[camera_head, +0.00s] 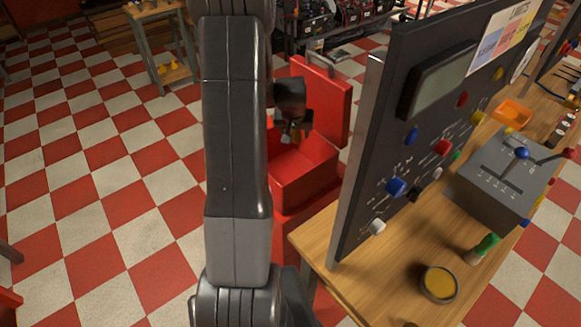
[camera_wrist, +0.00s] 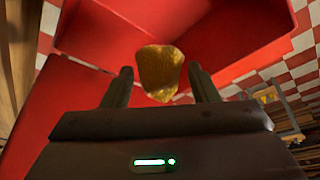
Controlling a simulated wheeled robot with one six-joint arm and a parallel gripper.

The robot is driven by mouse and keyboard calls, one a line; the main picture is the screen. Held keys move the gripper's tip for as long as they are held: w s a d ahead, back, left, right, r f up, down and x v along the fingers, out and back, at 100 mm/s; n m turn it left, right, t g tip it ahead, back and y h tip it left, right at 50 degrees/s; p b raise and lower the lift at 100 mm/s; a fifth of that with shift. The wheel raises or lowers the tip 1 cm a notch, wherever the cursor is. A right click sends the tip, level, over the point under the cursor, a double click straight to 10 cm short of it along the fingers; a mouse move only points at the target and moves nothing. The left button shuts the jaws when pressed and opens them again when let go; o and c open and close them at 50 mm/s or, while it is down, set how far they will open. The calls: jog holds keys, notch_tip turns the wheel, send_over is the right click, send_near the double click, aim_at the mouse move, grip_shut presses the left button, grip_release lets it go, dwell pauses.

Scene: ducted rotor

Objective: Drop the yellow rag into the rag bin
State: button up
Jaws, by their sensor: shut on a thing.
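The yellow rag (camera_wrist: 160,68) shows in the wrist view as a small crumpled lump between the two fingers of my gripper (camera_wrist: 161,80), which is shut on it. In the head view my gripper (camera_head: 293,130) is over the open rag bin (camera_head: 304,180), a red box with its red lid (camera_head: 326,98) raised behind. Only a small bit of the rag shows there. Red bin walls (camera_wrist: 100,45) surround the rag in the wrist view. My arm hides the bin's left side in the head view.
A wooden bench (camera_head: 385,285) with a tall dark control panel (camera_head: 400,150) stands close to the right of the bin. A grey lever box (camera_head: 495,180) and a yellow-filled bowl (camera_head: 439,284) are on the bench. Checkered floor at the left is mostly clear.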

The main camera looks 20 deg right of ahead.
notch_tip(320, 180, down, 5)
jog(key=shift+b, duration=1.2)
jog(key=o, duration=1)
jog(key=shift+r, duration=0.15)
notch_tip(320, 180, up, 13)
jog(key=b, duration=0.1)
send_over(294, 143)
jog(key=s+a, duration=0.1)
jog(key=s, duration=0.1)
jog(key=shift+s+a+f, duration=0.15)
jog(key=shift+s+f, duration=0.05)
jog(key=shift+f, duration=0.15)
